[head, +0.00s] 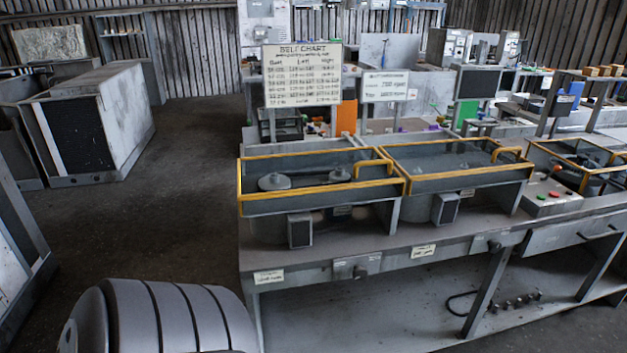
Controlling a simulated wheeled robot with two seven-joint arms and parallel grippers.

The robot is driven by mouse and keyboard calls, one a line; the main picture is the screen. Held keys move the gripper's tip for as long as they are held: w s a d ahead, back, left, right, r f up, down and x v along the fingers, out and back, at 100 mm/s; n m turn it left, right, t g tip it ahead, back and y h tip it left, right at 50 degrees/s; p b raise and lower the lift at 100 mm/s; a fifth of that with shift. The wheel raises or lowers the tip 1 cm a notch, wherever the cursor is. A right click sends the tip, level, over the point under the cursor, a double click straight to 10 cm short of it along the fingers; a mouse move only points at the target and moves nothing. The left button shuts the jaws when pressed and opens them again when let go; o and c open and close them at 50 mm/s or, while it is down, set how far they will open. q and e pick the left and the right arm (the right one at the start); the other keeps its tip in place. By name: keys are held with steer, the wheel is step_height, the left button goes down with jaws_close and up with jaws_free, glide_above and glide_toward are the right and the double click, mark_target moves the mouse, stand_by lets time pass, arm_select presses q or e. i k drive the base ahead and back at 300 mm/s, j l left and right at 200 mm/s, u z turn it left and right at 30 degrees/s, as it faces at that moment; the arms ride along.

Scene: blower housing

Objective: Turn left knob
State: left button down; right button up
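A small dark knob (361,271) sits on a grey plate on the front edge of the workbench, below the left blower housing. A second, similar knob (494,245) sits further right on the same edge, below the right housing. The knobs are too small to tell how they are turned. The left housing (318,185) has a yellow-edged frame with a yellow handle, and the right housing (455,165) looks alike. Neither of my grippers shows in the head view.
The grey workbench (330,254) carries paper labels (269,276) on its front edge. A belt chart sign (302,75) stands behind the left housing. A control box with a red button (552,198) stands at right. Open floor (175,200) lies left of the bench.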

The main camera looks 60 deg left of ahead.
mark_target(359, 273)
steer(key=u, duration=1.45)
